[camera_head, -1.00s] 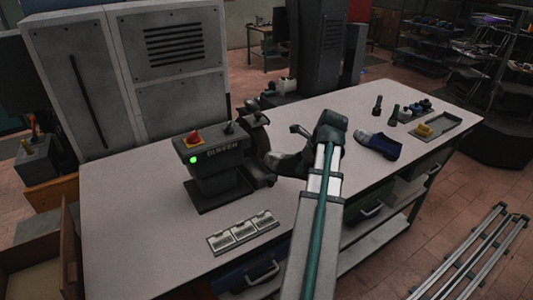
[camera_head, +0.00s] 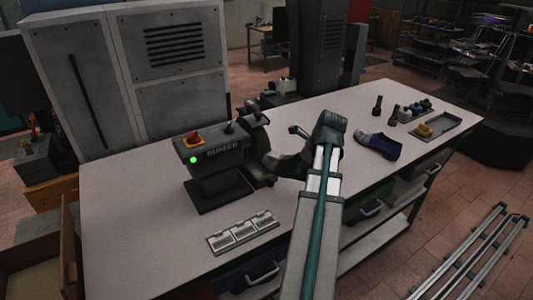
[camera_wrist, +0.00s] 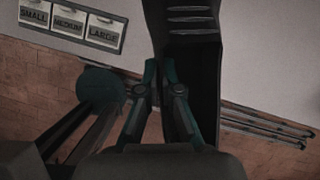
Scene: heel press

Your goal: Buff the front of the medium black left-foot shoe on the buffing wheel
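The black shoe (camera_wrist: 188,30) fills the top middle of the wrist view, with pale stripes across its upper part. My gripper (camera_wrist: 162,75) has its two fingertips close together at the shoe's near edge and appears shut on it. In the head view the shoe (camera_head: 284,165) is a dark shape beyond the end of my arm, partly hidden by it. The buffing machine (camera_head: 212,160), labelled BUFFER, stands on the table with a green light lit. Its dark wheel (camera_head: 260,174) is just left of the shoe. I cannot tell whether they touch.
A plate (camera_head: 243,231) with SMALL, MEDIUM and LARGE labels lies at the table's (camera_head: 130,215) front. A blue shoe (camera_head: 380,146), dark upright items (camera_head: 392,115) and a tray (camera_head: 445,130) with a yellow item are at right. Clear tabletop lies left of the machine.

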